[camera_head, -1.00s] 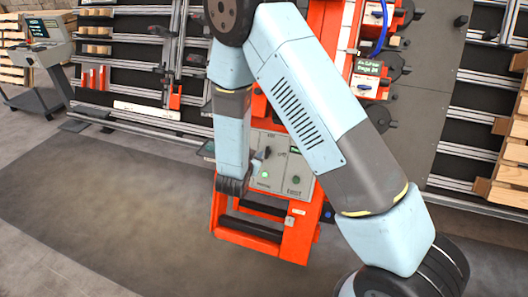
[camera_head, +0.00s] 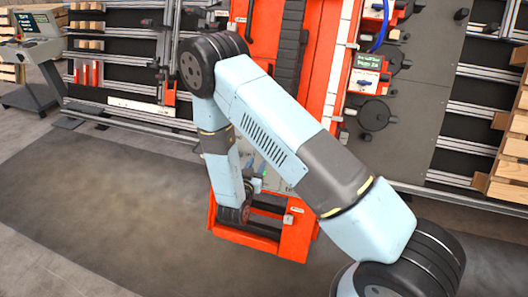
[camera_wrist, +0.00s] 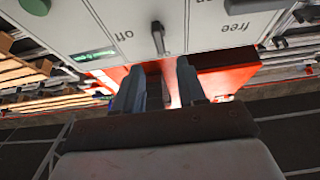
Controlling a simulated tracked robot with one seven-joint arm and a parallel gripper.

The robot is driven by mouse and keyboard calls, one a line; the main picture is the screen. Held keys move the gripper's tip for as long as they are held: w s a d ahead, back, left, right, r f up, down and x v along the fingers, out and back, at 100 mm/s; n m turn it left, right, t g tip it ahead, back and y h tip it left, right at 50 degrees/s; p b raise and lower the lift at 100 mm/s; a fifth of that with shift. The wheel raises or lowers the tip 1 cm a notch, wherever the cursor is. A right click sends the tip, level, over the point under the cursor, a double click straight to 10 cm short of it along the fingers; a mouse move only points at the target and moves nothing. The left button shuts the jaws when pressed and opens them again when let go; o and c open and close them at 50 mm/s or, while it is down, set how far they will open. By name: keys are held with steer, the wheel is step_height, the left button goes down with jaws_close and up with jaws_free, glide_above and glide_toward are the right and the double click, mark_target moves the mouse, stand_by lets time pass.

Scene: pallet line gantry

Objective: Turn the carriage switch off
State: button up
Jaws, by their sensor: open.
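In the wrist view a pale grey control panel (camera_wrist: 200,30) shows upside down. On it is a small grey switch lever (camera_wrist: 158,38), with the word "off" to its left. The word "free" stands farther right on the panel. I cannot read which switch name belongs to the lever. My gripper (camera_wrist: 158,80) is open and empty, its two fingers apart just below the lever in the picture and not visibly touching it. In the head view my arm hides most of the panel (camera_head: 268,165).
A green button (camera_wrist: 36,6) and a small green display (camera_wrist: 92,53) are on the panel's left in the wrist view. The orange gantry frame (camera_head: 285,240) surrounds the panel. A console (camera_head: 35,50) stands far left. Open floor (camera_head: 100,200) lies to the left.

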steer(key=x, duration=0.8)
steer(key=shift+w+d, duration=0.1)
steer(key=shift+w, duration=0.15)
jaws_close()
